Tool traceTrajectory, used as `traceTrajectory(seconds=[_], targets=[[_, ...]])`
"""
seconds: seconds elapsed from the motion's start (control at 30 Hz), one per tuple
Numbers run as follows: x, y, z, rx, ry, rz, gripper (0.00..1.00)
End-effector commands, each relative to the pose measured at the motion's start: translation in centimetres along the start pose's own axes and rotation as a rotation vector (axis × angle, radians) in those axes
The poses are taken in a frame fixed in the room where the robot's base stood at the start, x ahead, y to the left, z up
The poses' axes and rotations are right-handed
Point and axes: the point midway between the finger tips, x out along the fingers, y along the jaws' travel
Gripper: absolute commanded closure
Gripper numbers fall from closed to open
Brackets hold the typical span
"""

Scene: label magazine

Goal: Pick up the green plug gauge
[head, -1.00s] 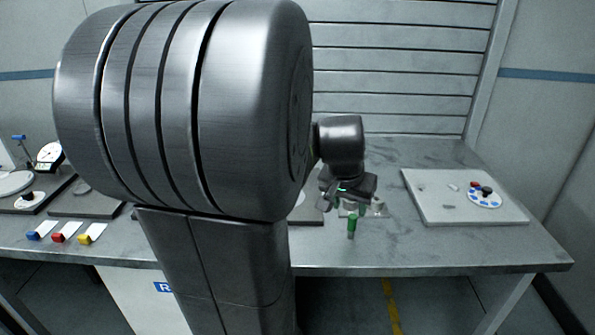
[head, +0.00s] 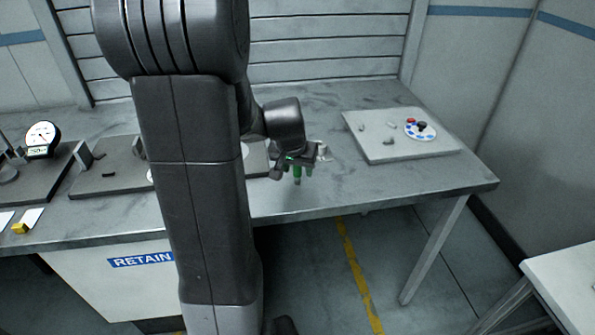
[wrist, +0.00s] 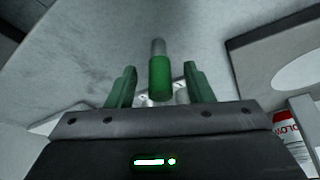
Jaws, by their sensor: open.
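The green plug gauge (wrist: 159,76) shows in the wrist view as a green cylinder with a grey metal end. It lies between the two green fingers of my gripper (wrist: 160,88), with a gap on each side. My gripper is open. In the head view my gripper (head: 296,165) is over the front part of the grey table, and the plug gauge (head: 297,177) is a small green shape at the fingers. Most of it is hard to make out there. I cannot tell whether it touches the table.
A light board (head: 375,155) with a round multi-coloured disc (head: 420,131) lies at the table's right. A dial gauge (head: 42,138) stands at the left. A yellow tab (head: 19,228) is at the left front edge. A white table (head: 570,285) stands at the lower right.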

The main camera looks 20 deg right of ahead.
Motion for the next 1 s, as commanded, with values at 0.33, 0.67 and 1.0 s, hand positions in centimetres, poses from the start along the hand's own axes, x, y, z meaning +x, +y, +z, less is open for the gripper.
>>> traceTrajectory(seconds=[0.33, 0.67, 1.0], targets=[[2.7, 0.0, -0.1, 0.0, 0.0, 0.0, 0.53], [2.7, 0.0, -0.1, 0.0, 0.0, -0.001, 0.83], [2.6, 0.0, -0.2, 0.0, 0.001, -0.001, 1.0]])
